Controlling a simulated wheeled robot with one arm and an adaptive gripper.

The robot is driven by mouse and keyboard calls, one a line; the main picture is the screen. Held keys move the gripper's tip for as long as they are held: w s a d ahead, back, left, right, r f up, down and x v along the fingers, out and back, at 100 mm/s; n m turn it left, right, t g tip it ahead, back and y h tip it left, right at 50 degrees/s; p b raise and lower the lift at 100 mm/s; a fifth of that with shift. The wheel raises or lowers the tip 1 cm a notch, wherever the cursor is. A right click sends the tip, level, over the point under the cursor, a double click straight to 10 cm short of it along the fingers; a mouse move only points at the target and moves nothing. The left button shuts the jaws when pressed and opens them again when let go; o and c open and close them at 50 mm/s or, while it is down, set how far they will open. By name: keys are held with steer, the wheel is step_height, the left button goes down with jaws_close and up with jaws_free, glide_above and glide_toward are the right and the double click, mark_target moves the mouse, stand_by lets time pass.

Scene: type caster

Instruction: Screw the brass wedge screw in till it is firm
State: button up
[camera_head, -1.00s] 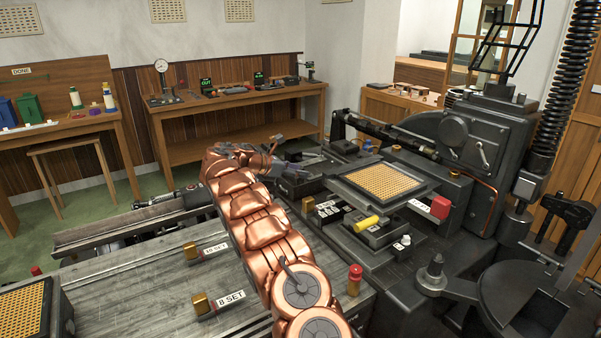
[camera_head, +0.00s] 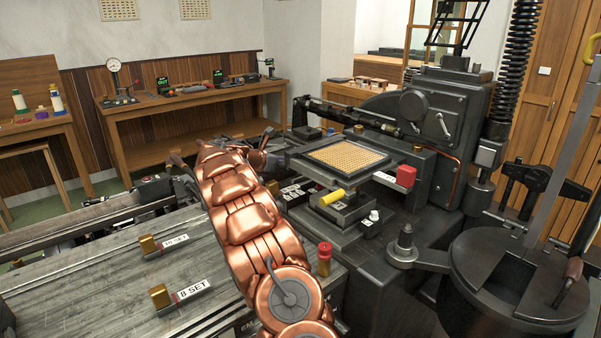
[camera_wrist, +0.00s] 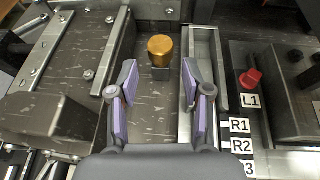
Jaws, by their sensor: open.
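A brass knob (camera_wrist: 160,50), which looks like the brass wedge screw, stands in a dark channel in the wrist view. My gripper (camera_wrist: 160,80) is open and empty. Its two purple-padded fingers stand apart on either side of the channel, and the knob shows between and beyond the fingertips, apart from both. In the head view my copper arm reaches over the machine and hides most of the gripper and this knob. I cannot tell how far the screw is in.
Brass knobs stand by the "10 SET" (camera_head: 149,246) and "8 SET" (camera_head: 160,297) labels on the grey bed. A framed brass grid (camera_head: 347,154), a yellow piece (camera_head: 333,196) and a red block (camera_head: 405,176) are right of my arm. A red knob (camera_wrist: 251,78) is beside "L1".

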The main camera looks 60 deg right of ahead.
steer(key=shift+p+x, duration=0.65)
steer(key=shift+x, duration=3.3)
steer(key=shift+r, duration=0.1)
steer(key=c, duration=0.9)
steer(key=shift+g+p, duration=0.3)
steer(key=shift+p, duration=0.45)
steer(key=shift+r+m+p, duration=0.15)
steer(key=shift+m+p, duration=0.15)
steer(key=shift+p, duration=0.05)
steer(key=shift+m+g+p, duration=0.3)
steer(key=shift+g+p, duration=0.1)
steer(key=shift+p, duration=0.25)
steer(key=shift+w+m+g+p, duration=0.15)
steer(key=shift+m+g+p, duration=0.2)
steer(key=shift+p, duration=0.7)
